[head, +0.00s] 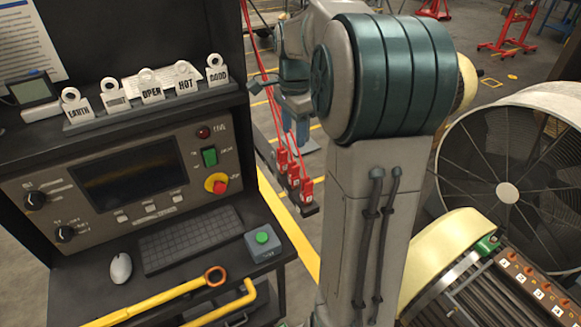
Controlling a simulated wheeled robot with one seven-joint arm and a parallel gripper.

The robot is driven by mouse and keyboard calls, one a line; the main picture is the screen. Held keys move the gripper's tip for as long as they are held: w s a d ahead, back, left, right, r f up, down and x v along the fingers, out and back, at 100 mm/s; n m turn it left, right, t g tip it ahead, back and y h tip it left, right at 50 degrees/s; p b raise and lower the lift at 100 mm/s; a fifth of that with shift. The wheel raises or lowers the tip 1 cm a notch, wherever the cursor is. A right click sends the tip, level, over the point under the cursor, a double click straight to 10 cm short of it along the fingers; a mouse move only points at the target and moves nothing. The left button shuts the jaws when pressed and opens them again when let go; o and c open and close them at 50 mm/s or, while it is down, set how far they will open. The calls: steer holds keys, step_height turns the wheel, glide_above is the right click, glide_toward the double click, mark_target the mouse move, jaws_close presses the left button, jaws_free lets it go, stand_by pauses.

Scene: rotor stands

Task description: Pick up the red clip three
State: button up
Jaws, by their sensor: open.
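Three red clips stand in a row on a dark bar beside the console: a far one (282,159), a middle one (293,175) and a near one (306,189). Red cables run up from them. Their markings are too small to read, so I cannot tell which is clip three. My gripper (297,134) is beyond the clips and slightly above them in the picture, pointing down. It is open, with nothing seen between its bluish fingers. My arm hides part of the area to the right of the clips.
A console (120,185) with a keyboard (190,240) and mouse (121,268) fills the left. White labelled tags (151,88) stand on its shelf. A yellow-handled tool (160,300) lies in front. A large fan (505,190) and a terminal rack (525,285) are at right.

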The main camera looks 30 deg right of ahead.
mark_target(294, 164)
step_height(294, 164, down, 8)
steer(key=shift+p, duration=0.35)
steer(key=shift+s+f+p, duration=0.15)
steer(key=shift+f+p, duration=0.3)
steer(key=shift+f, duration=0.9)
steer(key=shift+s+f+p, duration=0.15)
steer(key=shift+f+p, duration=0.25)
steer(key=shift+f, duration=0.95)
jaws_close()
